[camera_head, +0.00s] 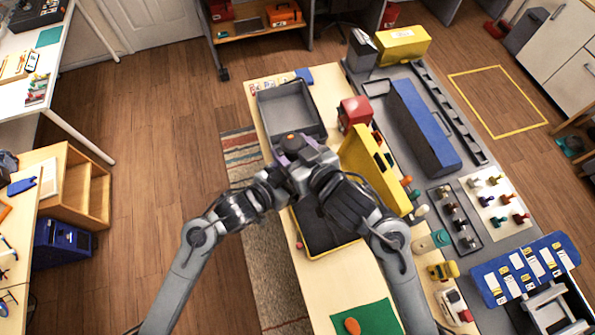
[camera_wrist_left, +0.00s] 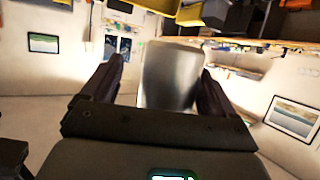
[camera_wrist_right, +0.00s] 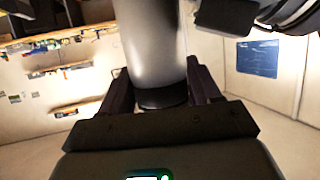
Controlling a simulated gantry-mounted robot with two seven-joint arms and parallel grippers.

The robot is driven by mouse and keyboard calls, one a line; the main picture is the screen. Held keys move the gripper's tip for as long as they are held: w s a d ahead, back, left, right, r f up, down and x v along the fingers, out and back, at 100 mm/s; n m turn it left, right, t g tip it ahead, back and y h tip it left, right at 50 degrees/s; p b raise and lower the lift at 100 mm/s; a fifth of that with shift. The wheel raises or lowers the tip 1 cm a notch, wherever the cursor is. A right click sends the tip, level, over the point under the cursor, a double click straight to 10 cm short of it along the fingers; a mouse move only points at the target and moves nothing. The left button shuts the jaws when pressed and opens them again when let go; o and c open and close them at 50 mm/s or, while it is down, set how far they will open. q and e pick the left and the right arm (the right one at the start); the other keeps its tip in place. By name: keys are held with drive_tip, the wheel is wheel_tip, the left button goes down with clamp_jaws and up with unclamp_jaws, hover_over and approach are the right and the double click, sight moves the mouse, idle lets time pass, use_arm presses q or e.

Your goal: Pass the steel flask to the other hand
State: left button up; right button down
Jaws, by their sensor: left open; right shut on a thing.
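The steel flask (camera_wrist_right: 153,45) is a smooth grey cylinder with a dark band at its near end. My right gripper (camera_wrist_right: 163,88) is shut on it, one finger on each side. In the left wrist view the flask (camera_wrist_left: 170,75) stands between the two fingers of my left gripper (camera_wrist_left: 157,88), which is open around it. In the head view my left gripper (camera_head: 284,160) and right gripper (camera_head: 316,158) meet above the table. They hide most of the flask there.
A red block (camera_head: 354,112) and a blue box (camera_head: 425,125) stand to the right. A green mat (camera_head: 365,318) lies in front.

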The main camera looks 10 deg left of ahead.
use_arm(q)
drive_tip(key=shift+w+d, duration=0.15)
drive_tip(key=shift+d, duration=0.15)
drive_tip(key=c, duration=1.3)
use_arm(e)
drive_tip(key=shift+r, duration=0.1)
use_arm(q)
drive_tip(key=shift+c, duration=0.3)
use_arm(e)
drive_tip(key=shift+c, duration=1.2)
unclamp_jaws()
use_arm(q)
drive_tip(key=shift+c, duration=0.7)
use_arm(e)
drive_tip(key=shift+o, duration=0.4)
drive_tip(key=shift+s+d, duration=0.1)
